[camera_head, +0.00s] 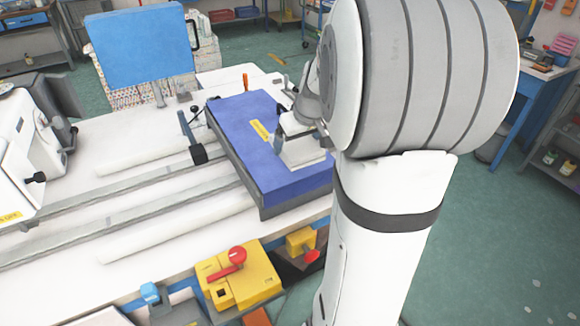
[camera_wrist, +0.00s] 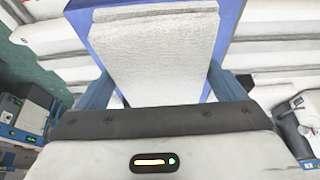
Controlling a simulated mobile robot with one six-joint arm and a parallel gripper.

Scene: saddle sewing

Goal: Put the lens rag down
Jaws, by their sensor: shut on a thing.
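The lens rag (camera_wrist: 155,50) is a white, textured cloth that fills the space between the two blue-grey fingers of my gripper (camera_wrist: 160,82) in the wrist view. My gripper is shut on it. In the head view the pale rag (camera_head: 304,152) shows over the right part of the blue-topped block (camera_head: 245,140), below my gripper (camera_head: 292,128). The block's blue surface also shows behind the rag in the wrist view (camera_wrist: 228,20). I cannot tell whether the rag touches the block. My arm hides part of the right side in the head view.
The block stands on a white bench with long rails (camera_head: 110,200). A black-knobbed lever (camera_head: 193,145) is at its left. A yellow box with a red handle (camera_head: 238,280) sits at the front. A blue panel (camera_head: 138,48) stands behind. A white machine (camera_head: 25,150) is at left.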

